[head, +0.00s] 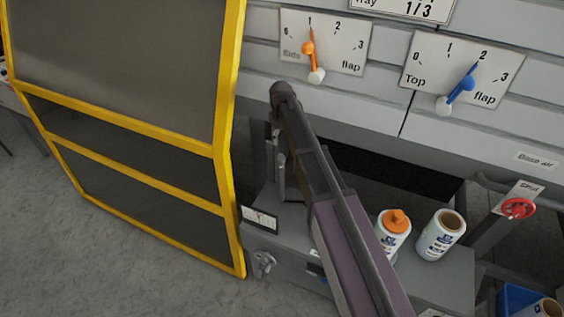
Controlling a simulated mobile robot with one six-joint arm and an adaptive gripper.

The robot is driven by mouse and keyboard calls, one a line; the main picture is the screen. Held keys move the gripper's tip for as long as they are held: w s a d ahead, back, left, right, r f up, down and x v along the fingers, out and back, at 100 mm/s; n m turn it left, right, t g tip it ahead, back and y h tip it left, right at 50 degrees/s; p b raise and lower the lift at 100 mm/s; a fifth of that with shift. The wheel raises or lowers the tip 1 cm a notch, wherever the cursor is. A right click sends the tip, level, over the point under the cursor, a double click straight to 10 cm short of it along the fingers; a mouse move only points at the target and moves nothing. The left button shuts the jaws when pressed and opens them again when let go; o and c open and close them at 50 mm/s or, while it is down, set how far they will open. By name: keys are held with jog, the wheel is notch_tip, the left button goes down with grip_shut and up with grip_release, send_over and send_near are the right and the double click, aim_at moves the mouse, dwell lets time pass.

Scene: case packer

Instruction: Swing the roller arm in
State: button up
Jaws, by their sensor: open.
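I cannot tell where the arm is hinged or which part is the roller.
A yellow-framed guard door (228,165) stands at left. A red valve handle (517,208) is farther right. Flap dials (324,42) (462,72) are above. Bare floor (110,270) lies at lower left.

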aim_at(281, 158)
jog(key=shift+f+b, duration=5.45)
jog(key=shift+f, duration=0.3)
